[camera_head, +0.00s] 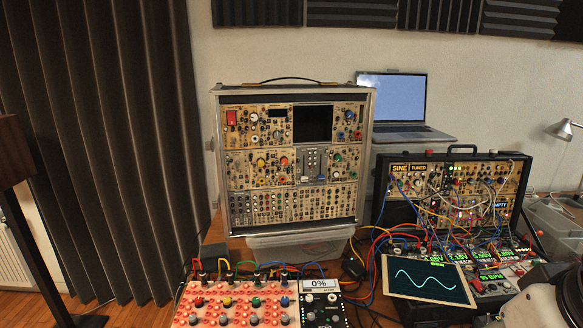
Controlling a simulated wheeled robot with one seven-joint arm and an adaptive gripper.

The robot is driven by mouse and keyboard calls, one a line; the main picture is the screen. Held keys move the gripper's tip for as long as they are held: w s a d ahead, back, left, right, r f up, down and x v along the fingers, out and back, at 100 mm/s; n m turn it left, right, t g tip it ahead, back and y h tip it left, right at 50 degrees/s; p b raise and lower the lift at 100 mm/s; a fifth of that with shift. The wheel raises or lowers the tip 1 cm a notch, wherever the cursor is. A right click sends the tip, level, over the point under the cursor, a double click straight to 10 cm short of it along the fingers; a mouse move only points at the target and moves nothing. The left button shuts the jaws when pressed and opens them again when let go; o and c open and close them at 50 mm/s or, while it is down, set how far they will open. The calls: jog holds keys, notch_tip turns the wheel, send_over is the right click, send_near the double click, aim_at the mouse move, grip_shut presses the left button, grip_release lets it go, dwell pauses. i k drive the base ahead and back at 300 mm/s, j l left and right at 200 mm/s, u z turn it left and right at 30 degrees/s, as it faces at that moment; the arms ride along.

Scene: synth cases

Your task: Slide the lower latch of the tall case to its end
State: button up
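The tall case (366,160) stands upright in the middle, a silver-edged frame full of tan synth panels with a dark handle on top. It rests on a pale translucent bin (300,246). A small fitting (210,144) shows at its left edge, about mid-height; I cannot tell whether it is a latch. I cannot make out the lower latch or its position at this size. My gripper is not in view; white and dark parts at the lower right corner seem to be my arm.
An open cabled synth case (463,153) stands at right, with a laptop (397,105) behind. A tablet with a sine wave (428,280) and a red-lit panel (236,305) lie in front. Loose cables cross the table. A dark curtain (100,130) hangs at left.

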aim_at(216, 204)
jog(key=u, duration=0.45)
jog(key=i+j+z, duration=0.1)
jog(key=j, duration=0.8)
jog(key=j+z, duration=0.1)
jog(key=j, duration=0.8)
jog(key=i, duration=0.05)
